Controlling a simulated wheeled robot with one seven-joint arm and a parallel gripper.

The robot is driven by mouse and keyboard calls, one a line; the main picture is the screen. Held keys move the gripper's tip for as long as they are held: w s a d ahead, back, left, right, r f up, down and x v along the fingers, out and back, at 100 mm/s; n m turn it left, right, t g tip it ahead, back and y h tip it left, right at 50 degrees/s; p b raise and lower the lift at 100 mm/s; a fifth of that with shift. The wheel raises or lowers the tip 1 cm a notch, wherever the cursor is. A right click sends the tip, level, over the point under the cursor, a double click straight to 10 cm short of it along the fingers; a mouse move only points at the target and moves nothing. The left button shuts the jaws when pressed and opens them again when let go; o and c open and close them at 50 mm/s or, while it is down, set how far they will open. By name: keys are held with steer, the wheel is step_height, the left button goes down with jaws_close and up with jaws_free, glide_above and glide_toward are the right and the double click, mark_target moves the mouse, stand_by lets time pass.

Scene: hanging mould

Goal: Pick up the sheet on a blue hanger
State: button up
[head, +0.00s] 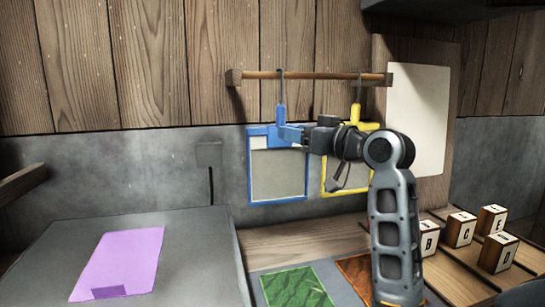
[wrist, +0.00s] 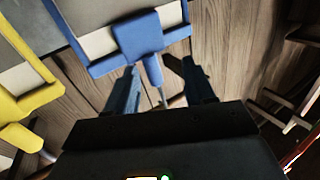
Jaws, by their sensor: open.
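A grey sheet (head: 278,175) in a blue frame hangs by a blue hanger (head: 280,112) from the wooden rail in the head view. In the wrist view the blue hanger (wrist: 140,38) and part of its pale sheet (wrist: 97,42) show at the top. My gripper (head: 293,133) is at the upper part of the blue frame, just below the hanger's stem. In the wrist view my gripper (wrist: 160,82) is open, with the blue stem in the gap between its fingers. I cannot tell whether a finger touches it.
A yellow hanger (head: 357,112) with a yellow-framed sheet hangs close to the right, partly behind my arm. The wooden rail (head: 315,75) runs above both. A purple sheet (head: 120,262) lies on the grey surface at left. Lettered blocks (head: 460,229) stand at right.

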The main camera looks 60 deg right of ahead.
mark_target(284, 117)
steer(key=shift+n, duration=0.4)
steer(key=w+d+r, duration=0.1)
steer(key=w, duration=0.1)
steer(key=w+d+r+p, duration=0.1)
steer(key=w+d, duration=0.2)
steer(key=w, duration=0.1)
steer(key=shift+w+d+r, duration=0.2)
steer(key=shift+d+r, duration=0.05)
steer(key=shift+r, duration=0.15)
jaws_close()
